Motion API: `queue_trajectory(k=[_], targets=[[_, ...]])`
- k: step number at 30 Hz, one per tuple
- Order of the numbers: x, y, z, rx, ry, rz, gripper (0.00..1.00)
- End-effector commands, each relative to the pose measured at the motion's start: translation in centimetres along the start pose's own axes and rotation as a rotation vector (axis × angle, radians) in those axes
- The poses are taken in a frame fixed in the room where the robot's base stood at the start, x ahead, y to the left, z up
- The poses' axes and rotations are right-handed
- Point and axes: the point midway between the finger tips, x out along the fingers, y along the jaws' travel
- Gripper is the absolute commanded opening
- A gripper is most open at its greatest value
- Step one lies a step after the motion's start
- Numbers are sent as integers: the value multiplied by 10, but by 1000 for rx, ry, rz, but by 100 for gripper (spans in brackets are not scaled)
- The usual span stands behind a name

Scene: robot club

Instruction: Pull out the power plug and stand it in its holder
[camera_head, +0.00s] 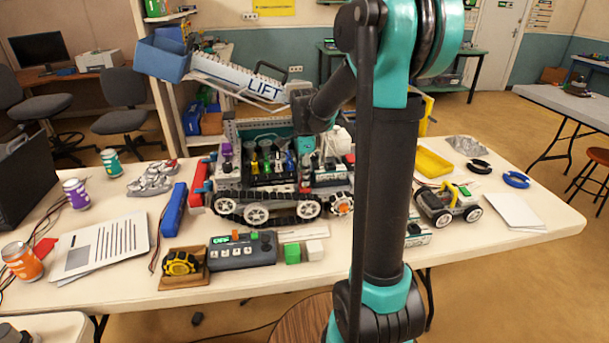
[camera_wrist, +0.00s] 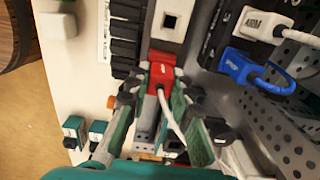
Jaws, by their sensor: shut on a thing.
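The plug's far end is beside a white block (camera_wrist: 168,36) with a dark square hole; I cannot tell whether the plug is seated in anything. The hole itself looks empty. In the head view a tracked robot (camera_head: 282,195) stands on the table with colored plugs on its top. My gripper's fingers are not clear there.
In the wrist view a blue plug (camera_wrist: 243,70) and a white plug marked ARM (camera_wrist: 262,23) sit close on the right, beside a perforated metal plate (camera_wrist: 285,125). In the head view a control box (camera_head: 240,252) stands in front of the robot, and a small wheeled car (camera_head: 447,203) stands right.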

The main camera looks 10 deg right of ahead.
Motion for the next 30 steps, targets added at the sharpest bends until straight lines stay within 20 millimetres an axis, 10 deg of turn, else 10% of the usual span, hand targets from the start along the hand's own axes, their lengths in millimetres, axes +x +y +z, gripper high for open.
queue_trajectory(k=[29,30], targets=[[6,0,0,0,0,0,0],[6,0,0,0,0,0,25]])
